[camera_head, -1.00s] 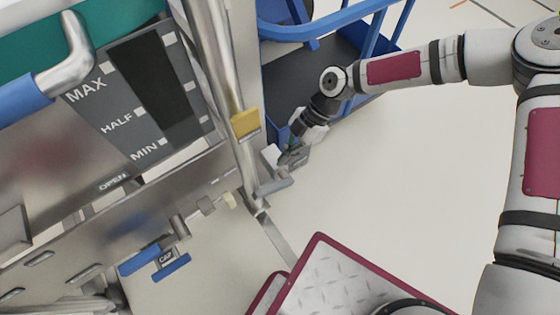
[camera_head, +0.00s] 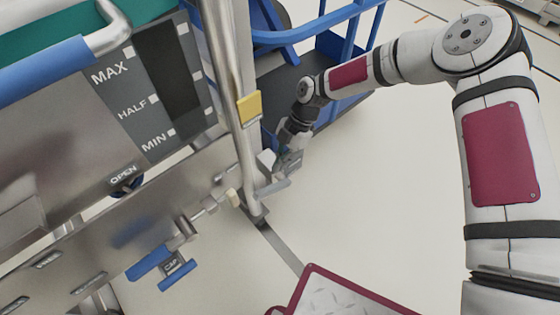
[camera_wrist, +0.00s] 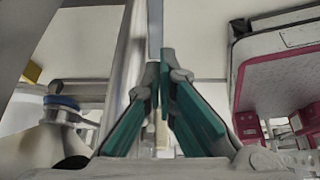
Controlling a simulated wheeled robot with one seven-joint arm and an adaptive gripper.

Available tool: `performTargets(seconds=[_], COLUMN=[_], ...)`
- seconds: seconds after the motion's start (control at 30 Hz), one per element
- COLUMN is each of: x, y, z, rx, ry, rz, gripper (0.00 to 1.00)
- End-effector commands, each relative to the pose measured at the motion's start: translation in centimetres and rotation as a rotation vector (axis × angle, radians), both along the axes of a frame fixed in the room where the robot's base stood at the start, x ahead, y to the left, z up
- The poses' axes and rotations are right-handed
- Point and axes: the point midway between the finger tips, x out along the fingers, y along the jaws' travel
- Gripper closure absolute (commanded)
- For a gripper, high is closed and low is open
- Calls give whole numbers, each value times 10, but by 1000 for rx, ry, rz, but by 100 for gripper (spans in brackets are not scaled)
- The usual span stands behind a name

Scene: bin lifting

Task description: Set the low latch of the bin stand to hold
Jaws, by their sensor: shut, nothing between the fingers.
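The bin stand has a steel post (camera_head: 232,95) with a yellow tag (camera_head: 249,107). Low on the post, a grey flat lever (camera_head: 273,188) sticks out to the right, beside a pale block; it looks like the low latch. Its exact setting cannot be read. My gripper (camera_head: 287,160) is just above and right of the lever, close to the post; whether it touches is unclear. In the wrist view my gripper (camera_wrist: 160,68) shows teal-lined fingers drawn together at the tips, with nothing between them.
The bin front (camera_head: 60,135) with MAX, HALF and MIN marks is at left. A blue-framed cart (camera_head: 335,50) stands behind my gripper.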

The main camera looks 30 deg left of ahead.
Motion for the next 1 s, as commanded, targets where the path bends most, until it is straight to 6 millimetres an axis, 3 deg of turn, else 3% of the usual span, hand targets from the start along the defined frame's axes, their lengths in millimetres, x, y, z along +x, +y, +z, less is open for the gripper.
performTargets(seconds=[0.2,0.43,0.63,1.0], x=[-21,-36,-42,-42], y=[7,14,17,17], z=[-42,-72,-82,-83], rx=[-2,-1,-1,0], ry=[2,0,0,0], rz=[2,0,0,0], gripper=[100,100,100,100])
